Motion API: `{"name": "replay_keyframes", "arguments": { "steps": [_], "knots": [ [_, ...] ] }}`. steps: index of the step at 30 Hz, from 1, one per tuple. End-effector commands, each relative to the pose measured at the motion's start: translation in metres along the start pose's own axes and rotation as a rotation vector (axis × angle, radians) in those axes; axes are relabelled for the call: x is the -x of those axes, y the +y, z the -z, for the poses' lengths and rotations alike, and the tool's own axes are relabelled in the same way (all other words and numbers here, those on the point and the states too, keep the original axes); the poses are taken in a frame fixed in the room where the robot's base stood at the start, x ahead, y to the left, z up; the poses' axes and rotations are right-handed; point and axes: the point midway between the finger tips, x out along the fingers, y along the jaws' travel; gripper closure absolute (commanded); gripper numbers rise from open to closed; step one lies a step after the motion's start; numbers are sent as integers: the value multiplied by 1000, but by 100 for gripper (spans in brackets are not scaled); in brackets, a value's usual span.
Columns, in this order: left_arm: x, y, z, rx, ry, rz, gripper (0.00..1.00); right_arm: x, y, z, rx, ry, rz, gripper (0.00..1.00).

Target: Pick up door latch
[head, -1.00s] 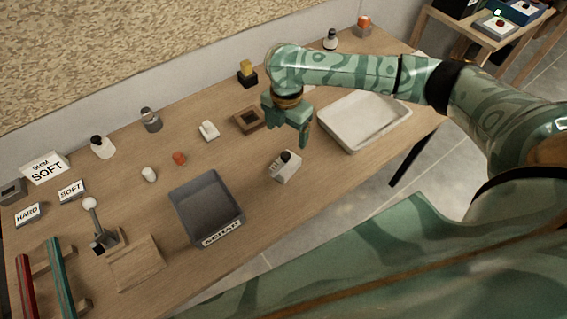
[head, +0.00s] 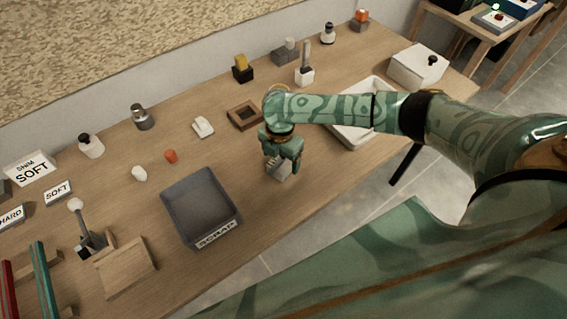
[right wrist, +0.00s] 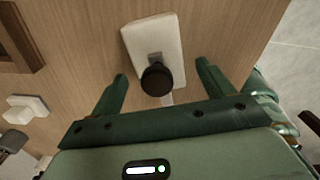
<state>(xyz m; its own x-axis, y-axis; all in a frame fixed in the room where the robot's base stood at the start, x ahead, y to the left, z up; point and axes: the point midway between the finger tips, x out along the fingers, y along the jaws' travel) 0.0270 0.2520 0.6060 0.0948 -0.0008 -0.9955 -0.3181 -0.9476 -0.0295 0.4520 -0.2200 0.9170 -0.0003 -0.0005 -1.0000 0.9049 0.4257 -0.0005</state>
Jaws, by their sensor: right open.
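The door latch is a pale, rounded plate with a metal piece and a black knob. In the right wrist view the latch (right wrist: 152,40) lies on the wooden table, its knob between the two finger lines. In the head view the latch (head: 279,173) is partly hidden under my right gripper (head: 281,163). My right gripper is open and empty, its fingers pointing down at the latch. In the right wrist view its green fingers (right wrist: 161,72) stand apart on either side of the knob, with visible gaps. My left gripper is not in view.
A dark scrap tray (head: 233,226) stands left of the latch. A white tray (head: 352,137) lies to the right, partly behind my arm. A brown square frame (head: 234,112) and a small white piece (head: 203,127) lie behind. Bare table separates latch and scrap tray.

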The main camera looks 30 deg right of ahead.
Motion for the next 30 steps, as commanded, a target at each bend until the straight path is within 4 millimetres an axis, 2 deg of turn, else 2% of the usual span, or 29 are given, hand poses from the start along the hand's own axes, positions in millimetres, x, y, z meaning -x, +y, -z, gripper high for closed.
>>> {"name": "replay_keyframes", "arguments": {
  "steps": [3,9,10,17,22,26,30],
  "knots": [
    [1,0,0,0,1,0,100,1,0,0,0,0,0,20],
    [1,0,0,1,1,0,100,1,0,0,0,0,0,76],
    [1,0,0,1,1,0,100,1,0,0,0,0,0,79],
    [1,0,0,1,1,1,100,2,0,0,-1,0,-1,79],
    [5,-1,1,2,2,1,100,13,1,0,-1,1,-3,79],
    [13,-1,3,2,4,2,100,34,1,0,0,0,-5,79],
    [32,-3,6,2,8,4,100,69,-24,7,2,0,-3,79]
  ]
}}
